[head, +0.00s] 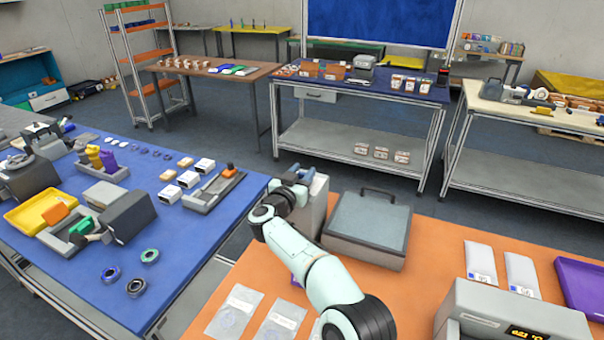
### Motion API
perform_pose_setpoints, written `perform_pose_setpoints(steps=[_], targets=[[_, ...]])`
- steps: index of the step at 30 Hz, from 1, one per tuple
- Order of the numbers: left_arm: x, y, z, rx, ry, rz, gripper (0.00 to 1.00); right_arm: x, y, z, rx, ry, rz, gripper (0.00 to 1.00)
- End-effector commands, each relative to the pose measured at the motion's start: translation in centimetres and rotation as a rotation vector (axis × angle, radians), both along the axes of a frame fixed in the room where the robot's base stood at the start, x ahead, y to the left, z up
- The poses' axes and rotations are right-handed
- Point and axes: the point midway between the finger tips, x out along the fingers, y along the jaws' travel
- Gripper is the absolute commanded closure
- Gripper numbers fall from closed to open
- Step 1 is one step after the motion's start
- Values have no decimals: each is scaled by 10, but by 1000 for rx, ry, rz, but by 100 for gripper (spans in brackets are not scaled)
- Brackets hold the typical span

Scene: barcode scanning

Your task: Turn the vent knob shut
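My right arm reaches up from the lower middle of the head view. Its gripper (298,175) is at the top of a narrow grey box-shaped unit (316,202) at the back left of the orange table. The gripper overlaps the unit's upper edge in the picture, and I cannot tell whether they touch. The fingers are too small and covered to tell open from shut. I cannot make out a vent knob; the gripper and wrist hide part of the unit. My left gripper is not in view.
A wide grey case (368,228) with a handle stands right of the unit on the orange table (440,240). Clear pouches (235,312), white packets (481,262) and a display device (512,318) lie nearer. A gap separates the crowded blue table (190,235) at left.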

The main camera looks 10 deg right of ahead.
Motion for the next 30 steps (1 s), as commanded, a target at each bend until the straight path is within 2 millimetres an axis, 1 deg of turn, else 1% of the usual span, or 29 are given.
perform_pose_setpoints(steps=[1, 2, 11, 17, 23, 26, 30], targets=[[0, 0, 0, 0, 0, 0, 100, 0, 0, 0, 0, 0, 0, 85], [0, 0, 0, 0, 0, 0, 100, 0, 0, 0, 0, 0, 0, 91], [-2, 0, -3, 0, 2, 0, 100, -1, -1, 0, 0, 0, 22, 91], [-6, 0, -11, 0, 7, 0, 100, -1, -2, -1, -1, 1, 112, 91], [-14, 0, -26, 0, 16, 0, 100, -2, -3, -2, 0, 0, 268, 91], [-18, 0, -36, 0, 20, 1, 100, -2, -3, -2, -1, -1, 362, 91], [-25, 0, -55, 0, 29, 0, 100, -2, -3, -4, -2, -1, 494, 91]])
